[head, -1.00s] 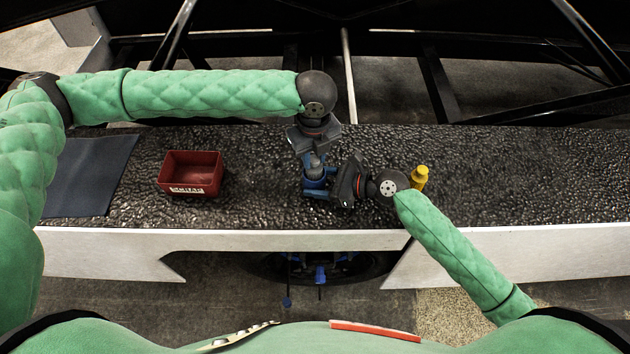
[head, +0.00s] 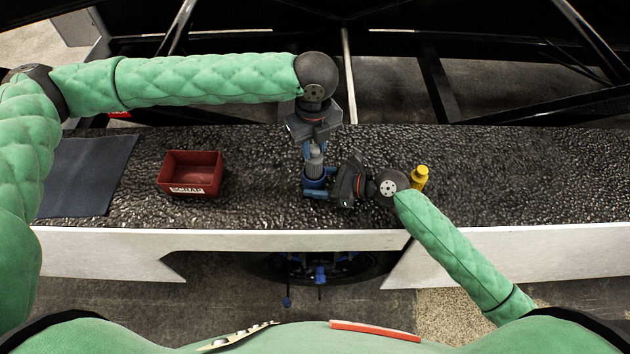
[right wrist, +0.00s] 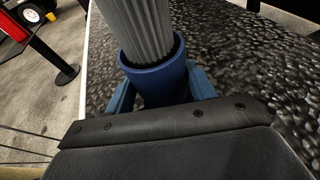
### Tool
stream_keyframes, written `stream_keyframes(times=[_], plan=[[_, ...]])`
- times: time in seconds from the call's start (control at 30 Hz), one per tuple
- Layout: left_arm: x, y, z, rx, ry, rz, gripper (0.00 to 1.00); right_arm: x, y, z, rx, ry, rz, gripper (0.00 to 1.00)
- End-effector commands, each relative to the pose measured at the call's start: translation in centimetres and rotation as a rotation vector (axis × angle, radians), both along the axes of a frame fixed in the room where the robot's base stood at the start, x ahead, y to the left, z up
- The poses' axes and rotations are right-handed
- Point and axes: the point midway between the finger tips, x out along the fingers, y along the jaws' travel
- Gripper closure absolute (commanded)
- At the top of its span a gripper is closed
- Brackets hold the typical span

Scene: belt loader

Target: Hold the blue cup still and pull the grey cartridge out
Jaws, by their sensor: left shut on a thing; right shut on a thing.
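The blue cup (head: 314,180) stands on the dark belt, and it also shows in the right wrist view (right wrist: 158,82). My right gripper (head: 318,192) is shut on the cup from the right, with its blue fingers (right wrist: 203,84) on both sides. The grey ribbed cartridge (head: 315,160) stands in the cup's mouth, its lower end hidden inside; it also shows in the right wrist view (right wrist: 142,28). My left gripper (head: 314,149) is shut on the cartridge's upper part from above. I cannot tell how deep the cartridge sits.
A red bin (head: 190,174) with a label stands to the left on the belt. A dark flat mat (head: 88,175) lies at far left. A yellow bottle (head: 420,178) stands close behind my right wrist. The belt (head: 530,180) is clear further right.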

Motion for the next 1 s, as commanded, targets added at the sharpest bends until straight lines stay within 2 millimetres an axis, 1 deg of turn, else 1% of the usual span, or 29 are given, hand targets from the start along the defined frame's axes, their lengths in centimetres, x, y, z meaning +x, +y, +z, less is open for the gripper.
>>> stream_keyframes(times=[0.7, 1.0], plan=[[0.0, 0.0, 2.8, 0.0, 0.001, 0.0, 1.0, 0.0, 0.0, -0.1, -0.001, 0.0, 0.0, 0.58], [0.0, 0.0, 3.2, 0.0, 0.001, 0.0, 1.0, 0.0, 0.0, -0.1, -0.001, 0.0, 0.0, 0.58]])
